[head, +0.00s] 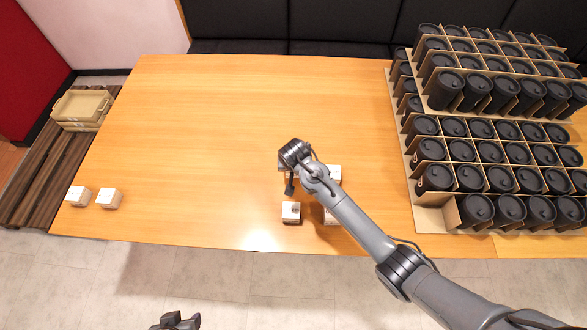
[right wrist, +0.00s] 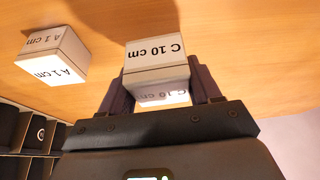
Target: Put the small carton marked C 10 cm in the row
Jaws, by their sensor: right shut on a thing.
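In the right wrist view, the white carton marked C 10 cm (right wrist: 156,52) sits between the two dark fingers of my right gripper (right wrist: 161,84). The gripper is shut on it, and its lettering faces the camera. A carton marked A 1 cm (right wrist: 52,56) stands apart to its left on the table. In the head view, my right gripper (head: 290,186) is low over the front middle of the table, partly hidden by its own arm. A dark part of my left gripper (head: 176,322) shows at the bottom edge, off the table; its jaws are unclear.
Two more cartons (head: 78,196) (head: 109,199) stand at the table's left end. Divided crates of black cups (head: 424,220) fill the right. The table's middle left is clear.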

